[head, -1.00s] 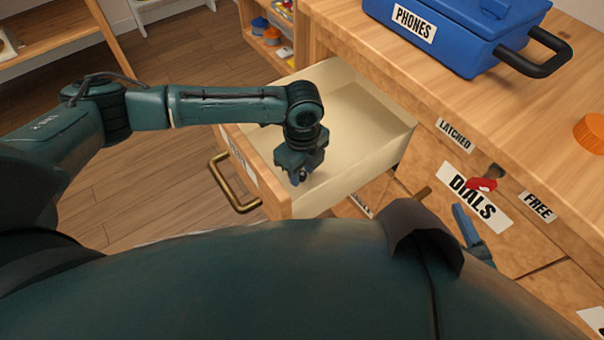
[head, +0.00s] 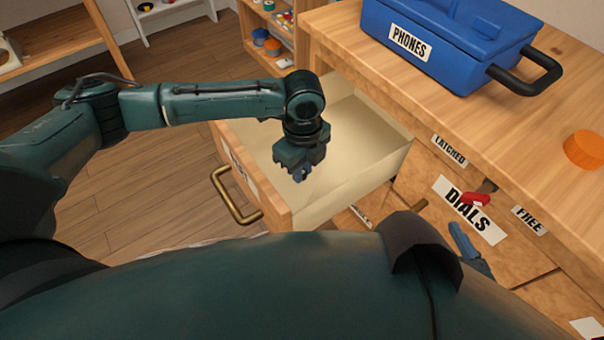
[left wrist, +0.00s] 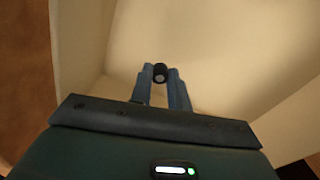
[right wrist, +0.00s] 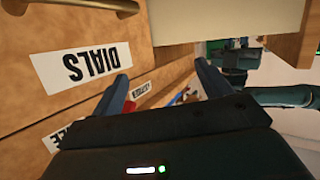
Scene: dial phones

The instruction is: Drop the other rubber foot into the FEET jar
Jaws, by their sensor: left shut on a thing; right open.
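My left gripper (head: 301,177) is over the open drawer, pointing down. In the left wrist view its blue fingers are shut on a small dark round rubber foot (left wrist: 160,73) at the fingertips, with the pale drawer floor beneath. My right gripper (right wrist: 162,84) is open and empty in front of the DIALS drawer face; in the head view only one blue finger (head: 462,241) shows, the rest hidden behind my body. I see no jar labelled FEET in any view.
The open drawer (head: 255,140) looks empty and has a brass handle (head: 236,196). A blue PHONES case (head: 445,45) and an orange round object (head: 584,150) stand on the wooden counter. A red latch (head: 475,200) sits by the DIALS label (head: 469,211). Shelves stand behind.

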